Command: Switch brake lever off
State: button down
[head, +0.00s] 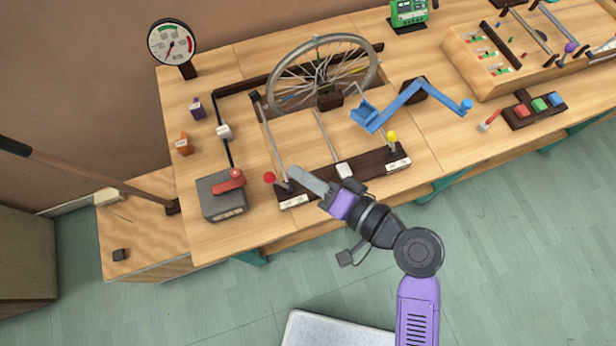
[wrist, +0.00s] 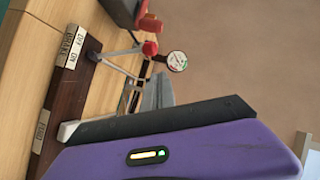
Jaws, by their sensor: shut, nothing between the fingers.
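The brake lever (head: 278,183) is a thin metal rod with a red ball knob, at the left end of a dark rail (head: 325,184) on the workbench. In the head view it leans left. In the wrist view the brake lever (wrist: 122,52) leans slightly to the OFF side of its white label (wrist: 77,46), which reads OFF, BRAKE, ON. My gripper (head: 292,173) is shut and empty, just right of the lever in the head view. In the wrist view my gripper (wrist: 158,90) shows below the knob; I see no clear contact.
A grey box with a red handle (head: 222,195) stands left of the rail. A yellow-knobbed lever (head: 392,140) is at its right end. Behind are a spoked wheel (head: 323,75) and a blue crank (head: 410,95). A dial gauge (head: 172,43) stands at the back left.

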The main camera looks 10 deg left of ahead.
jog(key=b+v, duration=0.2)
jog(key=v, duration=0.8)
jog(key=shift+r, duration=0.25)
jog(key=shift+d, duration=0.1)
